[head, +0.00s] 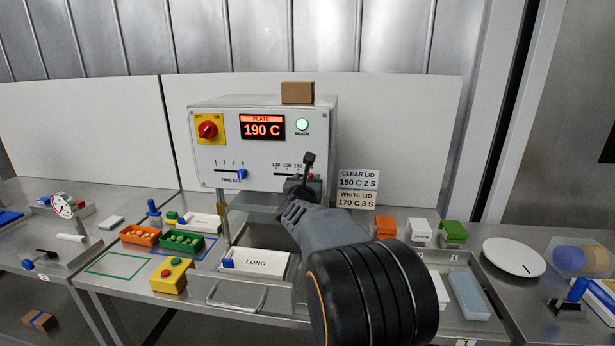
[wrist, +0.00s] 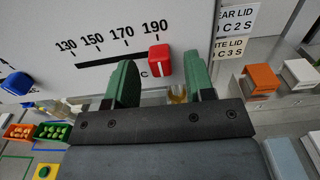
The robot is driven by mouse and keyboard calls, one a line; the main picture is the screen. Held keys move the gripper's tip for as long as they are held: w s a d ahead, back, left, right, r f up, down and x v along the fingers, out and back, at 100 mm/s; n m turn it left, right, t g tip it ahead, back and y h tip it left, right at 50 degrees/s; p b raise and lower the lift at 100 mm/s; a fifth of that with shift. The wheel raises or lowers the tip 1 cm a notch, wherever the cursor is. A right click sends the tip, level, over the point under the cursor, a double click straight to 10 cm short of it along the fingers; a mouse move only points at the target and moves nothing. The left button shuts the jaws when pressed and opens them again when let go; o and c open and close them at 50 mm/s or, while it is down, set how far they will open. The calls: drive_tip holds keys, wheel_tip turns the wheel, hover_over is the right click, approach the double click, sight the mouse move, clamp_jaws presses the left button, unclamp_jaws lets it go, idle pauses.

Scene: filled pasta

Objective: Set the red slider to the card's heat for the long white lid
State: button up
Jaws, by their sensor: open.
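The red slider (wrist: 160,58) sits at the 190 end of its scale in the wrist view. The card reads clear lid 150 C 2 S (head: 358,180) and white lid 170 C 3 S (head: 356,200). The plate display (head: 262,128) reads 190 C. A white piece marked LONG (head: 262,264) lies in the press drawer.
A blue time slider (head: 242,174) and a red rotary switch (head: 207,130) are on the same panel (head: 215,160). A yellow button box (head: 173,275) and orange and green trays (head: 183,242) stand left. Orange, white and green blocks (head: 453,231) stand right.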

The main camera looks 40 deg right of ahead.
drive_tip(key=shift+x, duration=0.9)
drive_tip(key=shift+c, duration=0.2)
clamp_jaws()
